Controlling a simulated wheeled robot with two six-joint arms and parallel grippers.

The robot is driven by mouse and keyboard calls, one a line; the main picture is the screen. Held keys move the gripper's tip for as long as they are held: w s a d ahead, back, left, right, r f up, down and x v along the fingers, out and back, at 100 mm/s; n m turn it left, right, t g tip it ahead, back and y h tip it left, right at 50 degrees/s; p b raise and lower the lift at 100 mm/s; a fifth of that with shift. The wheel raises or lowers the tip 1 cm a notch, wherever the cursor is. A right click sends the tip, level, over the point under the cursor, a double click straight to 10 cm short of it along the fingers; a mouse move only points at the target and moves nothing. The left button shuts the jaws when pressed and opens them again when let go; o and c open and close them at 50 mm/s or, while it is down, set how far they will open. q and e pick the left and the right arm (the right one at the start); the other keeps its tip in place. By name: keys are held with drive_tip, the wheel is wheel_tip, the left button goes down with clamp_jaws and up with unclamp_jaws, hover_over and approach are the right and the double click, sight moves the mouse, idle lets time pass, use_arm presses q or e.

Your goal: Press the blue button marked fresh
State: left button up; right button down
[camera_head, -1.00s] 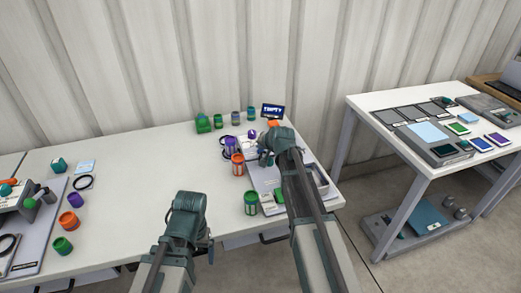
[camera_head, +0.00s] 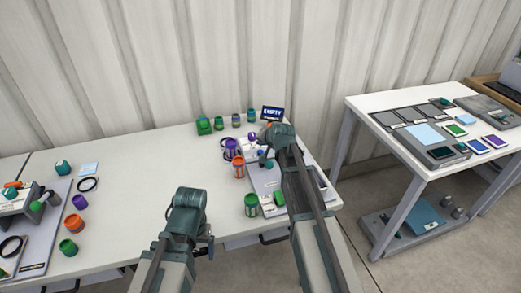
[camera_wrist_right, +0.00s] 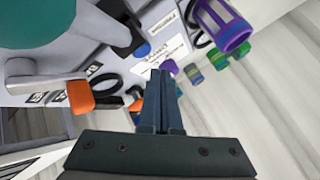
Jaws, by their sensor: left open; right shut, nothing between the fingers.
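A small round blue button (camera_wrist_right: 143,50) shows in the right wrist view, partly covered by a dark part beside it; I cannot read a fresh mark on it. My right gripper (camera_wrist_right: 158,75) is shut and empty, its fingertips a little below the button in the picture; I cannot tell if they touch anything. In the head view my right gripper (camera_head: 266,155) is over the grey station (camera_head: 265,180) at the table's right end, and its arm hides much of the station. My left gripper (camera_head: 209,243) is open and empty near the table's front edge.
A display reading EMPTY (camera_head: 272,113) stands at the back. An orange jar (camera_head: 239,167), a purple jar (camera_head: 232,148) and a green jar (camera_head: 251,204) stand left of the station. The table's middle is clear.

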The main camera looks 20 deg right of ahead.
drive_tip(key=shift+r+p, duration=1.5)
drive_tip(key=shift+r, duration=0.35)
drive_tip(key=shift+f, duration=0.1)
drive_tip(key=shift+s, duration=0.1)
